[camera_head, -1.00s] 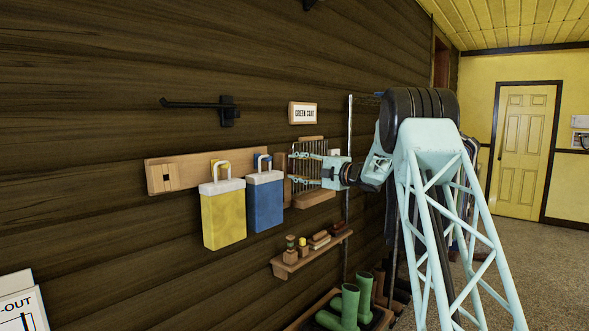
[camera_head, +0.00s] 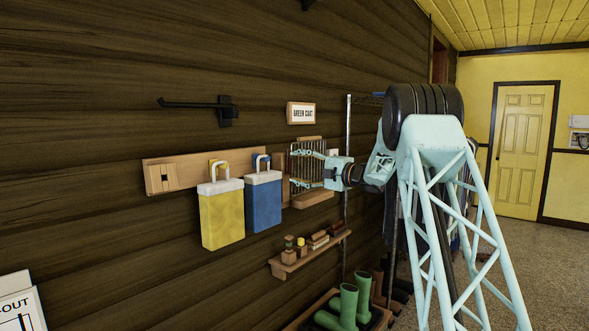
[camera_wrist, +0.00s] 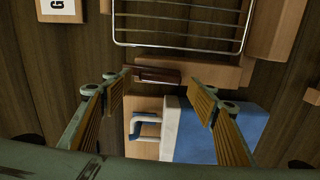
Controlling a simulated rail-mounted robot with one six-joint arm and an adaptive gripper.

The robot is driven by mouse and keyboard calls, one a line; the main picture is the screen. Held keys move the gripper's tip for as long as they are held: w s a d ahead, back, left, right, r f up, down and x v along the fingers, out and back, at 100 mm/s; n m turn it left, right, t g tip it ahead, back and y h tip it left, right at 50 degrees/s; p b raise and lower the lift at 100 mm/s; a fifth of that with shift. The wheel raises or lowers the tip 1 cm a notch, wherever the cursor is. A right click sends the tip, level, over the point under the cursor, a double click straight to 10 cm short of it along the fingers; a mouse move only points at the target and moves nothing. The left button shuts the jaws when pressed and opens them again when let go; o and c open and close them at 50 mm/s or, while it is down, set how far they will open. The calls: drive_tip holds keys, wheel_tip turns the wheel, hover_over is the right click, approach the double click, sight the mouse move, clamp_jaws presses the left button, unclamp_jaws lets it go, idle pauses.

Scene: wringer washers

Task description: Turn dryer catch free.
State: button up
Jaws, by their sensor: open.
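The wire dryer rack (camera_head: 307,168) is on the dark plank wall, beside the blue bag. It also fills the top of the wrist view (camera_wrist: 180,45). A small dark red-brown bar, which looks like the dryer catch (camera_wrist: 157,75), lies across the wooden frame edge between the rack and the blue bag. My gripper (camera_head: 293,168) is in front of the rack, pointing at the wall. In the wrist view my gripper (camera_wrist: 158,82) is open, with one fingertip on either side of the catch. I cannot tell whether either finger touches it.
The blue bag (camera_head: 263,202) and yellow bag (camera_head: 221,220) hang left of the rack on a wooden board (camera_head: 190,172). A black hook arm (camera_head: 190,104) juts out above.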

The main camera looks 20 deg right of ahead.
drive_tip(key=v, duration=1)
drive_tip(key=shift+s, duration=0.2)
drive_tip(key=shift+d, duration=0.1)
drive_tip(key=shift+r, duration=0.1)
drive_tip(key=s+a+r+m+t+h, duration=0.1)
drive_tip(key=a+r+m+h, duration=0.15)
drive_tip(key=r, duration=0.25)
drive_tip(key=s+a+r+m+h, duration=0.1)
drive_tip(key=a+r+m+h, duration=0.1)
drive_tip(key=r+m+h, duration=0.15)
drive_tip(key=s+a+r+m+g+h, duration=0.1)
drive_tip(key=s+a+m+h, duration=0.1)
drive_tip(key=s+a+m, duration=0.3)
drive_tip(key=s+r+m+g+h, duration=0.1)
drive_tip(key=s+r+m+h, duration=0.15)
drive_tip(key=s, duration=0.55)
drive_tip(key=s+a+f+m+g, duration=0.3)
drive_tip(key=s+a+f, duration=0.5)
drive_tip(key=s, duration=1.1)
drive_tip(key=s+a+f+m+g+y, duration=0.1)
drive_tip(key=s+a+f+m+g, duration=0.2)
drive_tip(key=s+a+f, duration=0.5)
drive_tip(key=s+a+f+m+g+y, duration=0.1)
drive_tip(key=s+a+f+m+g, duration=0.2)
drive_tip(key=s, duration=2.8)
drive_tip(key=a+f+g, duration=0.2)
drive_tip(key=a+f, duration=0.3)
drive_tip(key=shift+s, duration=0.2)
